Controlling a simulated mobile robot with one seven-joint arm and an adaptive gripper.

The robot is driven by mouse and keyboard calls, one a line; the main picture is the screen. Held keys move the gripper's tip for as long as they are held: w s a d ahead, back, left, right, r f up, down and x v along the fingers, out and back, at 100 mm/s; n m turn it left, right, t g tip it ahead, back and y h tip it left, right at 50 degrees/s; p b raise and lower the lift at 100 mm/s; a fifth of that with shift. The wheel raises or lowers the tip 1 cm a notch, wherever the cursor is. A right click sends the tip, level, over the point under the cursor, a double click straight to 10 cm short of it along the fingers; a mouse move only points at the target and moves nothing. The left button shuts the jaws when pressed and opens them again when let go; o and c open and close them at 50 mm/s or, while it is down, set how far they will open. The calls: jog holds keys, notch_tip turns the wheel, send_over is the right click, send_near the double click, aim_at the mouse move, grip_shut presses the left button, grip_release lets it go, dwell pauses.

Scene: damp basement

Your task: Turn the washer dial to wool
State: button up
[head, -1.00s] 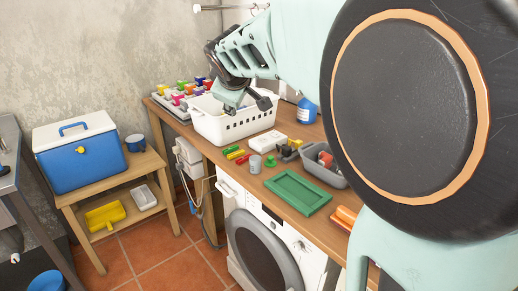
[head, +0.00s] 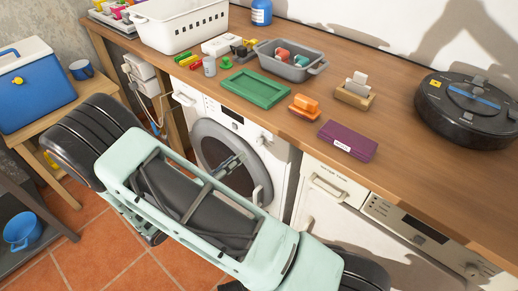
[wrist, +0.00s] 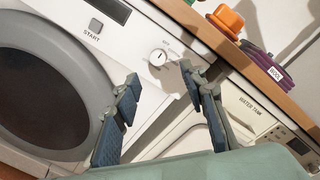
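The washer (head: 222,118) is a white front-loader with a grey-rimmed door, under the wooden counter. Its dial (wrist: 158,57) is a small round white knob with a dark mark, on the panel right of the START button and display in the wrist view. The small print around the dial is too small to read. My gripper (wrist: 160,74) is open and empty, its two fingers spread either side of the dial. The dial shows between and just beyond the fingertips; I see no contact. In the head view my arm crosses in front of the washer.
A second white machine (head: 345,215) stands right of the washer. A robot vacuum (head: 468,108) lies at the counter's right.

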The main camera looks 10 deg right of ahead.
aim_at(257, 143)
jog(key=w+d, duration=0.2)
jog(key=w+d+n, duration=0.1)
jog(key=w+d, duration=0.1)
jog(key=d, duration=0.1)
jog(key=w+d+f+n+t, duration=0.1)
jog(key=w+d, duration=0.1)
jog(key=d, duration=0.1)
jog(key=shift+w, duration=0.1)
jog(key=shift+c, duration=0.2)
grip_shut()
